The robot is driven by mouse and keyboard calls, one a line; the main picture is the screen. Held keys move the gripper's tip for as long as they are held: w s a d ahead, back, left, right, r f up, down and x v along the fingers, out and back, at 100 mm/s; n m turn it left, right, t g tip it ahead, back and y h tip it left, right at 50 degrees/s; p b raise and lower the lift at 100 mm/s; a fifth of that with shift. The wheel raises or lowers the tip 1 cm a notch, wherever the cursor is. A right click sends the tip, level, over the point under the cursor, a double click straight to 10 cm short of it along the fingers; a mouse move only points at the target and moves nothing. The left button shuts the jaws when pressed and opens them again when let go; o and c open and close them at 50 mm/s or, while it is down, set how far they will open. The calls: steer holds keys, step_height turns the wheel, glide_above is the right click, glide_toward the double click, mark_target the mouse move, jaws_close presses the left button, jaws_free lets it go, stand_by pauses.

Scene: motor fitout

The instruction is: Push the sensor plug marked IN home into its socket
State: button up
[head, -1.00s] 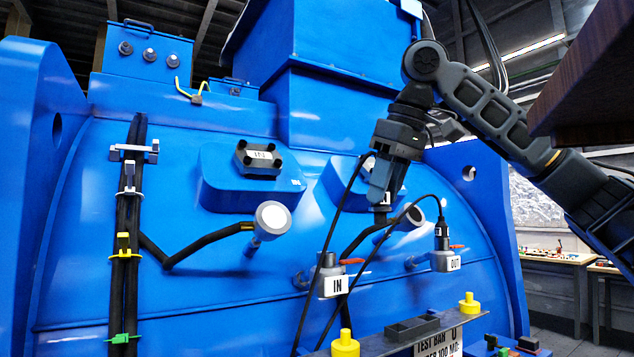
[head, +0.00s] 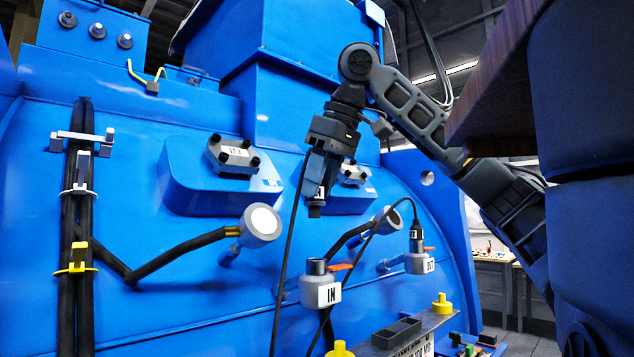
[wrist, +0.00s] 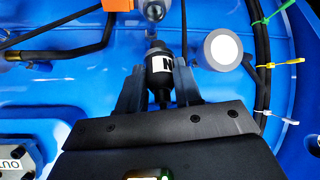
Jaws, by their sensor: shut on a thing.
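My gripper (head: 317,190) is shut on a dark plug (head: 316,209), pointing down. In the wrist view the plug (wrist: 160,76) sits between the fingers, with part of a white label showing the letter N. The grey IN socket (head: 317,269), with its white IN label (head: 329,294), stands below the plug in the head view, with a clear gap between them. In the wrist view a round grey end (wrist: 155,11), probably this socket, lies just beyond the plug tip, partly cut by the frame edge.
An OUT socket (head: 418,263) with a plug in it stands to the right. An orange lever (head: 341,267) is beside the IN socket. A round white-faced fitting (head: 261,223) juts out at left. A thin black cable (head: 286,255) hangs left of the IN socket. A shelf (head: 440,325) is below.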

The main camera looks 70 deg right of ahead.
steer(key=shift+s, duration=0.1)
steer(key=shift+f, duration=0.15)
steer(key=b, duration=0.3)
glide_above(322, 272)
steer(key=shift+d+f, duration=0.2)
steer(key=shift+f, duration=1.15)
steer(key=shift+d+f, duration=0.2)
steer(key=shift+f, duration=1.15)
steer(key=shift+p, duration=0.8)
steer(key=shift+f+b, duration=0.75)
steer(key=shift+f, duration=0.95)
steer(key=o, duration=1.1)
steer(key=shift+o, duration=0.2)
